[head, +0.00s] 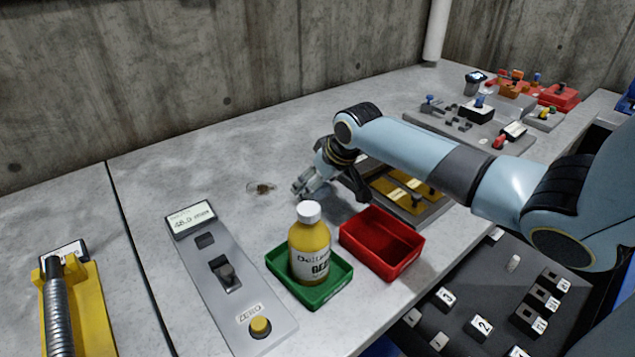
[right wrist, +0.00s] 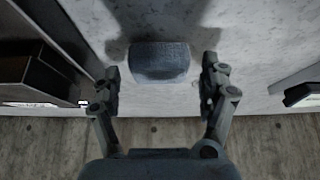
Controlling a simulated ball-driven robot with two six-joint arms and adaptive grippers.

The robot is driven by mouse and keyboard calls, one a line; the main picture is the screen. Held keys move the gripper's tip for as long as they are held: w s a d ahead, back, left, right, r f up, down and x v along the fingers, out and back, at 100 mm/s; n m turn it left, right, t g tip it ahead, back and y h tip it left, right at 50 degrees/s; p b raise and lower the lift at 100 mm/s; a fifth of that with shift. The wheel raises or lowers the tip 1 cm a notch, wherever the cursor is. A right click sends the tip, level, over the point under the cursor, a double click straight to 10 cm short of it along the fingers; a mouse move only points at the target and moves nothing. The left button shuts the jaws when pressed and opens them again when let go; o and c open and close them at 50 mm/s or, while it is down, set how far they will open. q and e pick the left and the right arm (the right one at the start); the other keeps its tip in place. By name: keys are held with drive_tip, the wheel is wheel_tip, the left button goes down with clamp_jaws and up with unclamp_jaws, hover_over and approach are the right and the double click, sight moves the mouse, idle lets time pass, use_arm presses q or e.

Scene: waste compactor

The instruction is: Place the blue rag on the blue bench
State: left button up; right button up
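A blue-grey piece with a woven look, which I take to be the blue rag (right wrist: 160,62), lies on the grey concrete-like worktop in the right wrist view. My right gripper (right wrist: 160,78) is open, with one finger on each side of the rag and a gap to both. In the head view my right gripper (head: 304,188) is low over the worktop, behind the bottle, and I cannot make out the rag there. I cannot identify the blue bench for certain; only bits of blue show at the right and bottom edges. My left gripper is not in view.
A yellow bottle (head: 310,250) stands in a green tray (head: 325,295), beside a red tray (head: 385,262). A grey scale panel (head: 235,285) lies to the left. A small brownish item (head: 263,188) lies left of the gripper. A concrete wall (head: 200,70) runs behind.

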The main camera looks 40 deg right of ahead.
drive_tip(key=shift+r, duration=0.25)
drive_tip(key=p+v, duration=0.1)
drive_tip(key=v, duration=1)
drive_tip(key=shift+s+r, duration=0.2)
drive_tip(key=shift+r, duration=0.15)
drive_tip(key=shift+f, duration=0.1)
